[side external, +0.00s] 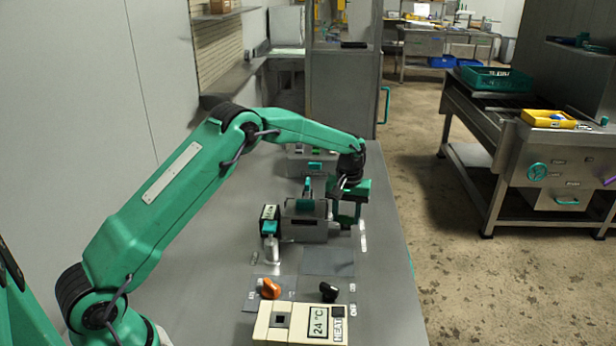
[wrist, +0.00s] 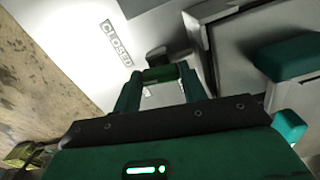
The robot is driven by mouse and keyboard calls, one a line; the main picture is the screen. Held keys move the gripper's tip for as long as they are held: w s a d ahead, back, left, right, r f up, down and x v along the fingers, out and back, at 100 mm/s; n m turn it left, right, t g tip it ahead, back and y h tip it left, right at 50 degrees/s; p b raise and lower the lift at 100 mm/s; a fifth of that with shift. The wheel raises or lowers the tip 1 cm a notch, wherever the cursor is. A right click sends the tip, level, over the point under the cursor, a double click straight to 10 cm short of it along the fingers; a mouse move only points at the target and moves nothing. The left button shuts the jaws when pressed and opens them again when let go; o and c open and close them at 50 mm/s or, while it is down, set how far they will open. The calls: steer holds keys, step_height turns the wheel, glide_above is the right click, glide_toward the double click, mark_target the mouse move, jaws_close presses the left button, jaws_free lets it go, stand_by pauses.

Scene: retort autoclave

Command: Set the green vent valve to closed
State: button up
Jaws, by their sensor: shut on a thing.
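My gripper (wrist: 158,84) is shut on the green vent valve handle (wrist: 158,73), a dark green piece between the two fingertips in the wrist view. A white label reading CLOSED (wrist: 116,43) lies on the grey surface to the upper left of the handle. In the side external view my gripper (side external: 348,212) points down at the right side of a grey metal box (side external: 306,230). The valve is mostly hidden there by the fingers. Whether the handle lines up with the label cannot be told.
A teal-capped metal post (side external: 270,246) stands left of the box. In front are an orange knob (side external: 270,289), a black knob (side external: 328,292) and a cream panel (side external: 287,334) with a 24 °C display. The bench (side external: 385,240) is clear to the right of the gripper.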

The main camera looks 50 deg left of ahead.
mark_target(346, 217)
steer(key=m, duration=0.5)
steer(key=shift+a, duration=0.1)
stand_by(0.4)
steer(key=o, duration=1)
steer(key=shift+r, duration=0.15)
steer(key=shift+r, duration=3.85)
